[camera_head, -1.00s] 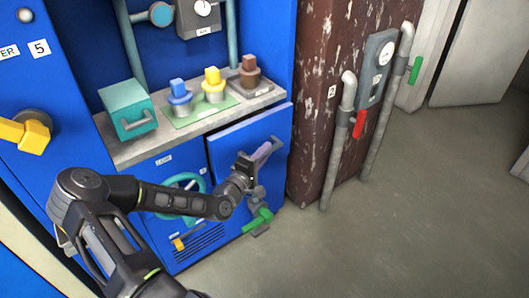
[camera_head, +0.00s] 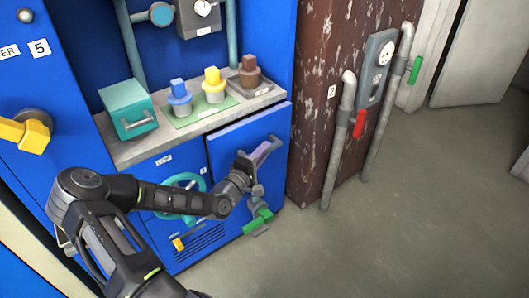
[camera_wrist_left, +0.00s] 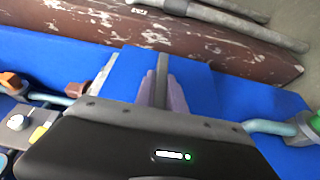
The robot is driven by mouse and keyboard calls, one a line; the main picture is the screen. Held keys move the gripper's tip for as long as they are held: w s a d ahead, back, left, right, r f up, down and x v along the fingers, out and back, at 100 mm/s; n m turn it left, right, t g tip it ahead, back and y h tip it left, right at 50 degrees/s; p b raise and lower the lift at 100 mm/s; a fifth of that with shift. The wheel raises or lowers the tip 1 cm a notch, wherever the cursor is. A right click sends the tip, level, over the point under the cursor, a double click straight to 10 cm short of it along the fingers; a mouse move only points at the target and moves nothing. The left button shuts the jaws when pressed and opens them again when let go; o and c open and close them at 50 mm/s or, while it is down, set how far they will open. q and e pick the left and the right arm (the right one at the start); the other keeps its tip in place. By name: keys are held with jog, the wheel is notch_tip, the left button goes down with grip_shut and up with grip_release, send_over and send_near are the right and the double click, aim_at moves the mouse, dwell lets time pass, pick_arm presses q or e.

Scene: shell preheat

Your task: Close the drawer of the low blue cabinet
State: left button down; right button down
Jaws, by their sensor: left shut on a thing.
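The low blue cabinet (camera_head: 165,162) stands under the grey counter in the head view. Its drawer front (camera_head: 228,142) is the blue panel at the right, standing slightly proud of the cabinet with a narrow dark gap at its left edge. My left gripper (camera_head: 268,150) is at this front. In the left wrist view the purple-grey fingers of my left gripper (camera_wrist_left: 162,88) are shut on a grey upright handle (camera_wrist_left: 162,66) on the blue drawer front (camera_wrist_left: 198,88). The inside of the drawer is hidden. My right gripper is not in view.
The counter (camera_head: 135,150) above holds a teal box (camera_head: 127,110) and several coloured-knob pieces. A teal wheel (camera_head: 160,197) and a green-handled valve (camera_head: 258,220) sit low on the cabinet. A rusty brown column (camera_head: 315,100) with pipes stands right. The floor at right is clear.

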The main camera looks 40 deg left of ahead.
pick_arm(q)
jog(key=a, duration=0.3)
jog(key=shift+w, duration=0.4)
jog(key=shift+w+a, duration=0.1)
jog(key=shift+a, duration=0.2)
jog(key=c, duration=1.4)
grip_release()
jog(key=shift+c, duration=0.2)
jog(key=shift+o, duration=0.2)
jog(key=p, duration=0.2)
send_near(259, 141)
jog(key=shift+w+f, duration=0.1)
jog(key=shift+w, duration=0.15)
